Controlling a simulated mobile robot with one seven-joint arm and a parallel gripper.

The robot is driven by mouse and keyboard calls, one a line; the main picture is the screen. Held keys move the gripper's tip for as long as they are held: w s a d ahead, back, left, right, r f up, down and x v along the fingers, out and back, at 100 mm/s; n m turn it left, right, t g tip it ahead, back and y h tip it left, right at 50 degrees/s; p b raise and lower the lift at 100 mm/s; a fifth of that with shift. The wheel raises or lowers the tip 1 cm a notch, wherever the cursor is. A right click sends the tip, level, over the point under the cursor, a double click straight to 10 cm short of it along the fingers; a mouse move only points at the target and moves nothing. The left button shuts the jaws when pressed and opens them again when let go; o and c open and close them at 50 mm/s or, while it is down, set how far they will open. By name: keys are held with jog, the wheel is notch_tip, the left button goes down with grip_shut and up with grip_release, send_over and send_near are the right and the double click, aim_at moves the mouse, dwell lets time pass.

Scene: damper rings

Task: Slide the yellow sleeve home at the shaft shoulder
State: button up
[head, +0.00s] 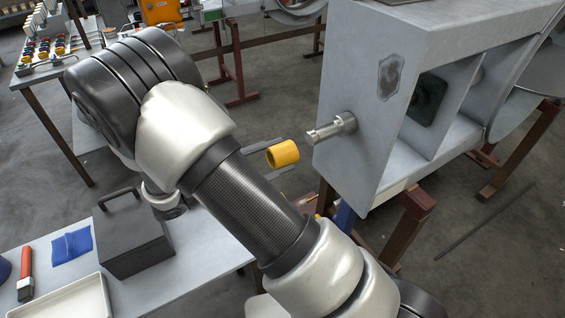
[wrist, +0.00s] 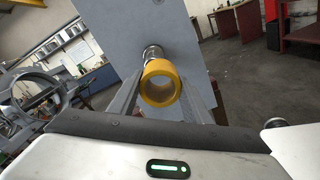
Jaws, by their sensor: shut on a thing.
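The yellow sleeve (head: 283,154) is a short hollow cylinder. My gripper (head: 264,157) is shut on it, and its grey fingers partly show in the head view. The steel shaft (head: 332,129) sticks out to the left from the grey housing (head: 350,165), with a thicker part near the wall. In the head view the sleeve is left of the shaft tip and a little lower, with a gap between them. In the wrist view the sleeve (wrist: 160,84) is between the two fingers, its bore facing me, and the shaft (wrist: 152,53) shows just behind and above it.
A table (head: 205,262) at lower left holds a dark box with a handle (head: 133,234), a blue cloth (head: 71,246), a white tray (head: 68,302) and a red-handled tool (head: 26,277). The housing rests on a red-brown stand (head: 410,215). The space around the shaft tip looks clear.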

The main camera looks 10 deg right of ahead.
aim_at(285, 150)
jog(key=shift+w+a+r+t, duration=0.1)
jog(key=shift+w+a+t, duration=0.05)
jog(key=shift+a, duration=0.3)
jog(key=shift+w+a+r+t, duration=0.1)
jog(key=shift+w+a+t, duration=0.05)
jog(key=shift+a, duration=0.25)
jog(key=shift+d, duration=0.15)
jog(key=shift+x, duration=2.25)
jog(key=shift+s+f, duration=0.1)
jog(key=shift+s, duration=0.05)
